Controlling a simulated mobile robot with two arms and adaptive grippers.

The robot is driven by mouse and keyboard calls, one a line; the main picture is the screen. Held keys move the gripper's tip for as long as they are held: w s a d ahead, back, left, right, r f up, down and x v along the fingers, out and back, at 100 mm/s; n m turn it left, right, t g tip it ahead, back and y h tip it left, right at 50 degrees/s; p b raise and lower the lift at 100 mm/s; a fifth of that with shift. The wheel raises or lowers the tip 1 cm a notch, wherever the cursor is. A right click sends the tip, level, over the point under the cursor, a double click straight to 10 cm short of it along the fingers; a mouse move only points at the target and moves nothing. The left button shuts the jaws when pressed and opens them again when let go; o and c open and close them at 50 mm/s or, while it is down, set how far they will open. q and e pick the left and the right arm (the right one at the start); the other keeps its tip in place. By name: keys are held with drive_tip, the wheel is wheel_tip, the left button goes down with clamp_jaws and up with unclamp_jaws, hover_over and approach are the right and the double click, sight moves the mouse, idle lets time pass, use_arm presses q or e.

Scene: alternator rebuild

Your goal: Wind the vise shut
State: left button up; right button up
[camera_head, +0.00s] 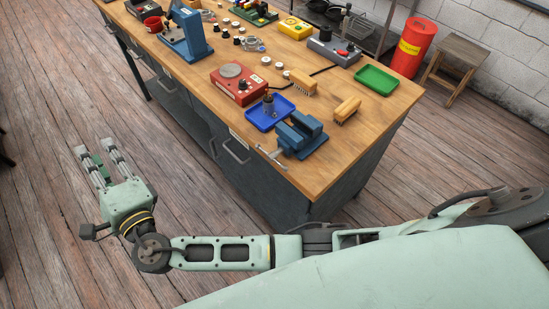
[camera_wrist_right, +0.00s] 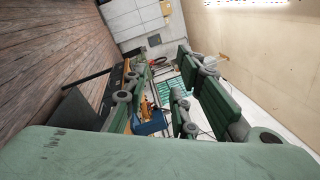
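The blue vise (camera_head: 301,136) stands at the near right edge of the wooden workbench (camera_head: 345,150). Its metal screw and handle bar (camera_head: 271,155) stick out past the bench edge toward the left. My right gripper (camera_head: 94,150) hangs over the floor at the left of the head view, well apart from the vise and bench. Its two fingers are spread apart, with nothing clearly held between them. My left gripper is not in view.
A blue tray (camera_head: 259,123) with a dark part stands beside the vise. A red scale-like box (camera_head: 238,85), wooden brushes (camera_head: 347,109) and a green tray (camera_head: 377,79) are close by. Open floor (camera_head: 60,230) lies left of the bench.

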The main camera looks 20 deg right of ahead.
drive_tip(key=w+d+f+m+h, duration=0.1)
drive_tip(key=d+f+m+h, duration=0.35)
drive_tip(key=d+h, duration=0.4)
drive_tip(key=m+g+h+p, duration=0.3)
drive_tip(key=m+g+h, duration=0.1)
drive_tip(key=g+h, duration=0.45)
approach(272, 156)
drive_tip(key=s+f, duration=0.1)
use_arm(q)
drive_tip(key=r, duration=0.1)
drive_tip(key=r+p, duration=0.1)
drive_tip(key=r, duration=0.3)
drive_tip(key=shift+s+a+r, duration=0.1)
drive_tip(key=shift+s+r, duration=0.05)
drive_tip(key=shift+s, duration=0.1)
use_arm(e)
drive_tip(key=x, duration=0.8)
drive_tip(key=shift+s+d+h, duration=0.35)
drive_tip(key=shift+d+h, duration=0.05)
drive_tip(key=shift+d, duration=0.1)
drive_tip(key=c, duration=0.5)
drive_tip(key=shift+s+f, duration=0.1)
drive_tip(key=shift+f, duration=0.05)
clamp_jaws()
